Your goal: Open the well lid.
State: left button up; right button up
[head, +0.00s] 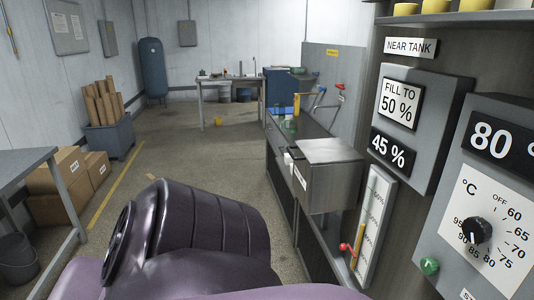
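A grey metal box (330,185) stands at the near end of the long counter, right of centre, below the near tank panel. Its flat top (325,150) looks closed. It may be the well with its lid, but no label on it can be read. A small pale piece (297,153) sits at its left edge. Neither of my grippers is in view. A large purple and black part of my own arm fills the lower middle of the view, apart from the box in the picture.
The near tank panel (421,125) reads fill to 50 % and 45 %. A temperature dial (477,231) shows beside it under an 80 display. A level gauge (372,225) has a red-handled valve (347,249). Boxes (58,178) stand at left. The middle floor is clear.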

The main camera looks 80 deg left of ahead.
aim_at(325, 151)
jog(key=k+u, duration=0.15)
jog(key=u, duration=1.2)
jog(key=l+u, duration=0.1)
jog(key=u, duration=0.25)
jog(key=i+l+u, duration=0.1)
jog(key=u, duration=0.25)
jog(key=l+u, duration=0.1)
jog(key=u, duration=0.25)
jog(key=i+l, duration=0.05)
